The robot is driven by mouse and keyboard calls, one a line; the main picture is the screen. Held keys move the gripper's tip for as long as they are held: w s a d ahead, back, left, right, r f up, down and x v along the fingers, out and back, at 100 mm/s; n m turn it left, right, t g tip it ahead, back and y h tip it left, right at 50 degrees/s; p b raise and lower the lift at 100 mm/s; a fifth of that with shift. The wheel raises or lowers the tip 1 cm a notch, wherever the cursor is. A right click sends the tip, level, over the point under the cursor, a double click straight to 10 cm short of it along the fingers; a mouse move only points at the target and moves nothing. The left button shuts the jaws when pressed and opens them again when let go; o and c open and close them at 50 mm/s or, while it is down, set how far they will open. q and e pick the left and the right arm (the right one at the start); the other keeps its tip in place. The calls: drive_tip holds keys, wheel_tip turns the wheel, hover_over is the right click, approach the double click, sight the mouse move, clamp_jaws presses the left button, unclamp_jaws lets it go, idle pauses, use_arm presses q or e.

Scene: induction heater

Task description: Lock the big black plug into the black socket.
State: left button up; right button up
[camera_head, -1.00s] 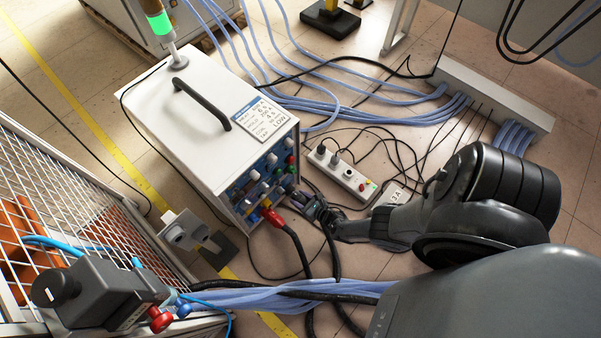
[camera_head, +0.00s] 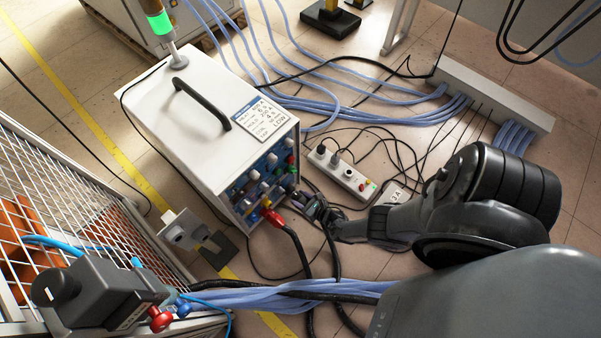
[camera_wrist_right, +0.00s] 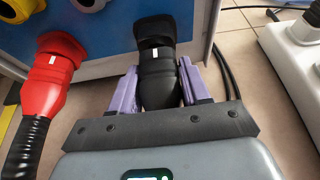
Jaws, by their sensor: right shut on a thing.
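The big black plug (camera_wrist_right: 160,78) is between the purple fingers of my right gripper (camera_wrist_right: 158,82), which is shut on it. Its front end meets the black socket (camera_wrist_right: 155,30) on the blue lower front panel, in line with it. A white mark shows on the plug's upper side. I cannot tell whether the plug is locked. In the head view my right gripper (camera_head: 313,208) is at the lower right corner of the white machine (camera_head: 205,100), and the plug is mostly hidden there. My left gripper does not show.
A red plug (camera_wrist_right: 52,70) with a thick black cable sits in the panel left of the black plug. A white power strip (camera_head: 342,174) lies on the floor to the right. Black cables hang close to the gripper. A wire cage (camera_head: 75,195) stands at the left.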

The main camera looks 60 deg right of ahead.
drive_tip(key=shift+w+d, duration=0.1)
drive_tip(key=shift+w, duration=0.25)
drive_tip(key=shift+w, duration=0.3)
drive_tip(key=shift+d, duration=0.1)
drive_tip(key=shift+m+y, duration=0.3)
drive_tip(key=shift+m, duration=0.3)
clamp_jaws()
drive_tip(key=shift+m+t+y, duration=0.3)
drive_tip(key=shift+m+y, duration=0.2)
drive_tip(key=shift+m, duration=0.1)
drive_tip(key=o, duration=1.1)
unclamp_jaws()
drive_tip(key=shift+o, duration=1.4)
drive_tip(key=shift+w, duration=0.1)
